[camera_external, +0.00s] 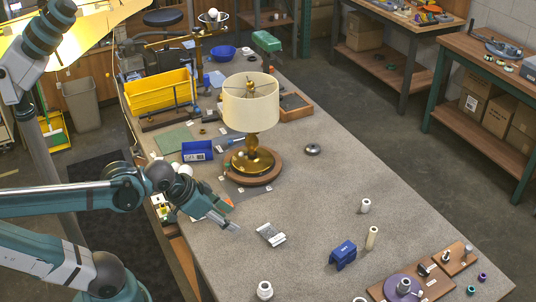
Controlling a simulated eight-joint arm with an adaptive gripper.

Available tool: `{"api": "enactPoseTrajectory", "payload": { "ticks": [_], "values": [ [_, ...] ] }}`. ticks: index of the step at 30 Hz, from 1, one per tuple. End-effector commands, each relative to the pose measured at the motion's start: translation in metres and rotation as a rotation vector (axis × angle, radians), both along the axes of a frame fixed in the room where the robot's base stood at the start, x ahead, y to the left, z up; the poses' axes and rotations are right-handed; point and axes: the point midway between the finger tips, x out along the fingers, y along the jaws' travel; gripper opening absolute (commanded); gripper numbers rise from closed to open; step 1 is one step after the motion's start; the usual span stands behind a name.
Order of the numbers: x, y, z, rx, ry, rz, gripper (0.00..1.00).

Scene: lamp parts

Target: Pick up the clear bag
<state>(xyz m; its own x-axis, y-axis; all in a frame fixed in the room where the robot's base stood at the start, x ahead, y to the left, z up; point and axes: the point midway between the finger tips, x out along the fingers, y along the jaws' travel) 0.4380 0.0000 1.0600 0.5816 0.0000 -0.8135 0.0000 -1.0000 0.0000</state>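The clear bag (270,235) looks like a small see-through packet with greyish contents and a pale strip. It lies flat on the grey table, in front of the lamp. My gripper (230,218) is over the table to the left of the bag, pointing right and down toward it. A gap shows between the gripper and the bag, and they do not touch. The fingers are small and dark here, so I cannot tell how far apart they are. Nothing is visibly held.
A brass lamp with a cream shade (251,103) stands behind the bag. A blue bin (197,151) and yellow crate (160,92) are further back.

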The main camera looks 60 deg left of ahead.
Motion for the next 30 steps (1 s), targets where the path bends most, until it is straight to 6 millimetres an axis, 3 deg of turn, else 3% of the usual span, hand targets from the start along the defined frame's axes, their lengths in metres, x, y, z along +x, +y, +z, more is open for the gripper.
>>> {"api": "enactPoseTrajectory", "payload": {
  "ticks": [10, 14, 30],
  "values": [
    [0.0000, 0.0000, 0.0000, 0.000, 0.000, 0.000, 0.40],
    [0.0000, 0.0000, 0.0000, 0.000, 0.000, 0.000, 0.54],
    [0.0057, 0.0010, 0.0025, 0.020, 0.014, -0.026, 0.54]
  ]
}}
